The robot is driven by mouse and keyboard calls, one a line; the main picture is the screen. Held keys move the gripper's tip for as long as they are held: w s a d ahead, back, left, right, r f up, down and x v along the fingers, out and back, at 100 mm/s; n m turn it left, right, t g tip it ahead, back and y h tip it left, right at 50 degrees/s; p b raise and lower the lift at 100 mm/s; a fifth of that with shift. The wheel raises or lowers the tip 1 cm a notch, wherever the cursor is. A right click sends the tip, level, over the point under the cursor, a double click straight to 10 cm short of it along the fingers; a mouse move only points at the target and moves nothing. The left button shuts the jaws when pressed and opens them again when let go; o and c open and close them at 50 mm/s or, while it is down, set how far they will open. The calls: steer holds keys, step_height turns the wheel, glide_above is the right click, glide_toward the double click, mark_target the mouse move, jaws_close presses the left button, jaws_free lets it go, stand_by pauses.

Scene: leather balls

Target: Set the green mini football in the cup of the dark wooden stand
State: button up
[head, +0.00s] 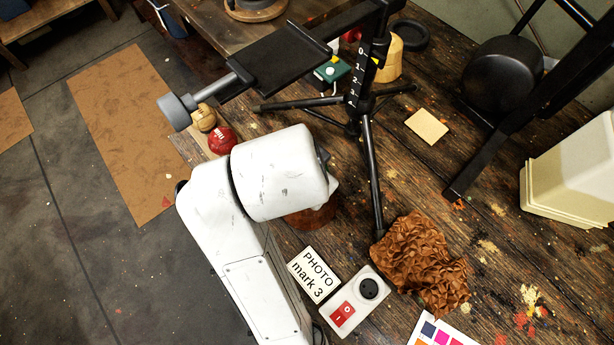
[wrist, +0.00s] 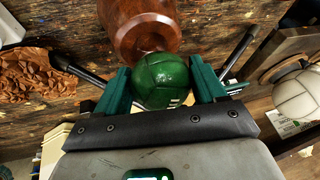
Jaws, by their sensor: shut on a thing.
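The green mini football (wrist: 162,80) is between the two green fingers of my gripper (wrist: 163,86) in the wrist view, and the gripper is shut on it. The dark wooden stand (wrist: 145,22), glossy red-brown, is just beyond the ball in that view. The ball overlaps the near end of the stand, and I cannot tell whether they touch. In the head view a small part of the stand (head: 312,217) shows below my white wrist. The wrist hides the gripper, the ball and most of the stand there.
A black tripod (head: 369,170) stands close behind the stand, with crumpled brown leather (head: 420,262) to the right. A PHOTO mark card (head: 313,275) and switch box (head: 355,303) lie in front. A red ball (head: 221,140) is left. A white ball (wrist: 298,97) shows in the wrist view.

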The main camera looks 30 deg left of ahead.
steer(key=shift+f, duration=0.95)
steer(key=o, duration=1.1)
steer(key=p+v, duration=0.9)
steer(key=v, duration=0.3)
steer(key=shift+w+d, duration=0.1)
